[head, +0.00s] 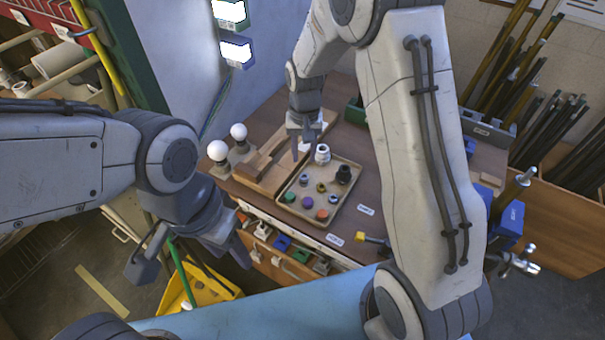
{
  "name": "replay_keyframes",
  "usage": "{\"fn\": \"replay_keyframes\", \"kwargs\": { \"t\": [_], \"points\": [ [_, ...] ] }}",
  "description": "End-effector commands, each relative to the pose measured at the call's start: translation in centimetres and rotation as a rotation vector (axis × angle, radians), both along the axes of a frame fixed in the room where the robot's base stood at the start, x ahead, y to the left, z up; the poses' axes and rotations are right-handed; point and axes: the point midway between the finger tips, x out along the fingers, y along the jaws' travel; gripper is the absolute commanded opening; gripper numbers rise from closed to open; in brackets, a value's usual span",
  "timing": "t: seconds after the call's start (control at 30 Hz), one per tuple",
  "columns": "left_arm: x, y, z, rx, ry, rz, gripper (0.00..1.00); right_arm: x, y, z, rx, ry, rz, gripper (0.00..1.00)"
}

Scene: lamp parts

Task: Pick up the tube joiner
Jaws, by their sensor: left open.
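A shallow tan tray (283,188) on the brown table holds several small parts. A white ribbed fitting (322,154) stands at its far edge, and a black cylindrical fitting (343,175) stands at its right side. I cannot tell for certain which part is the tube joiner. My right gripper (301,150) points down above the tray's far left corner, left of the white fitting and apart from it. Its fingers are too small to tell whether they are open. My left gripper (185,263) is open and empty, in front of the table's left edge, away from the tray.
Wooden blocks (262,168) lie left of the tray, with two white bulbs (238,132) beyond them. A yellow bin (205,290) stands on the floor. A blue vise (508,220) is at the right.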

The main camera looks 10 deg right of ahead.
Motion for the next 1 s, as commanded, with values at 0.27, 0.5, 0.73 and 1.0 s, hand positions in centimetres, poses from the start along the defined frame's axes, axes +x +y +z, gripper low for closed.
{"fn": "replay_keyframes", "kwargs": {
  "t": [0.27, 0.5, 0.73, 1.0],
  "points": [
    [0.0, 0.0, 0.6, 0.0, 0.0, 0.0, 0.5, 0.4, -0.4, -4.2, -0.002, 0.006, -0.016, 0.4],
    [0.0, 0.0, 1.0, 0.0, 0.0, 0.0, 0.5, 0.4, -0.2, -6.1, -0.002, 0.005, -0.014, 0.4],
    [0.0, 0.0, 2.1, 0.0, 0.0, 0.0, 0.5, 0.7, -0.1, -9.2, -0.002, 0.006, -0.013, 0.4],
    [0.0, 0.0, 2.2, 0.0, 0.0, 0.0, 0.5, 0.8, -0.2, -10.9, -0.001, 0.001, -0.014, 0.4]
  ]
}}
